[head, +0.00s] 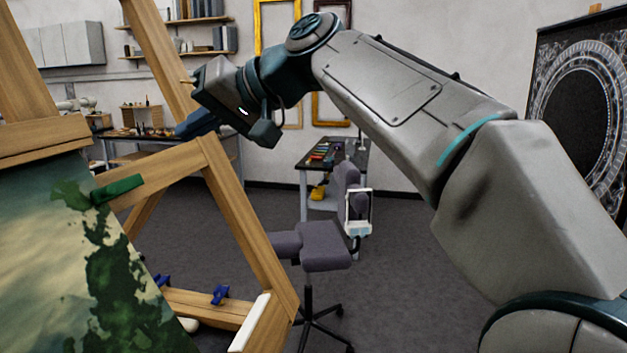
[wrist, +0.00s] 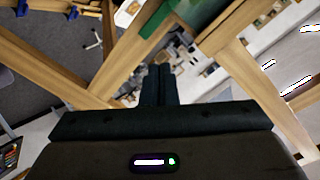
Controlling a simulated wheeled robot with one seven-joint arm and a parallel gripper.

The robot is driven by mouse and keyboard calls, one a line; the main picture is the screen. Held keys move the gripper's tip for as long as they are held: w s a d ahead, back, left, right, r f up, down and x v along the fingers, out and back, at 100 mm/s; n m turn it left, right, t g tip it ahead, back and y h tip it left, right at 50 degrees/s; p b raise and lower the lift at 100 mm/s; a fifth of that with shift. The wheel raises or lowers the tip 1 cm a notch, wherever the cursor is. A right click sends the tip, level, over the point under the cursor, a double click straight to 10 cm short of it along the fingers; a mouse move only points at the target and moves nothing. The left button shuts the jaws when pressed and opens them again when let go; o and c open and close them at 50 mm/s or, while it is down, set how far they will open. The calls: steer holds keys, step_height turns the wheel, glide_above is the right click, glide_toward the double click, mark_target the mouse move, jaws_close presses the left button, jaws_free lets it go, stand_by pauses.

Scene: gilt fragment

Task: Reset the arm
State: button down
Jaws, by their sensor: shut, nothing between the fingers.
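My arm reaches across the head view from the lower right to the upper middle, bent, with my gripper (head: 190,125) at its far end beside the wooden easel. In the wrist view my gripper (wrist: 159,72) has its two dark fingers side by side and touching, with nothing between them. The easel's wooden frame (head: 245,215) stands at the left, and its beams (wrist: 125,65) also surround the fingers in the wrist view. I cannot tell whether the fingers touch the wood.
A green-painted canvas (head: 40,235) leans on the easel, close in front at left. A green piece (head: 117,188) sits at its edge. A grey chair (head: 322,252) and a workbench (head: 325,155) stand beyond. A dark round-patterned panel (head: 590,110) is at right. Floor is open mid-picture.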

steer(key=d+f+m+t+h, duration=0.3)
steer(key=d+f+m+h, duration=0.3)
steer(key=d+f, duration=1.35)
steer(key=s+d+f+h, duration=0.3)
steer(key=s+d+f, duration=0.4)
steer(key=d+f, duration=0.1)
steer(key=s+d+f+m+g+h, duration=0.1)
steer(key=s+d+f+h, duration=0.2)
steer(key=s+d+f, duration=0.4)
step_height(320, 180, down, 4)
steer(key=shift+d+f+g, duration=0.1)
steer(key=shift+d+g, duration=0.2)
steer(key=shift+d, duration=0.55)
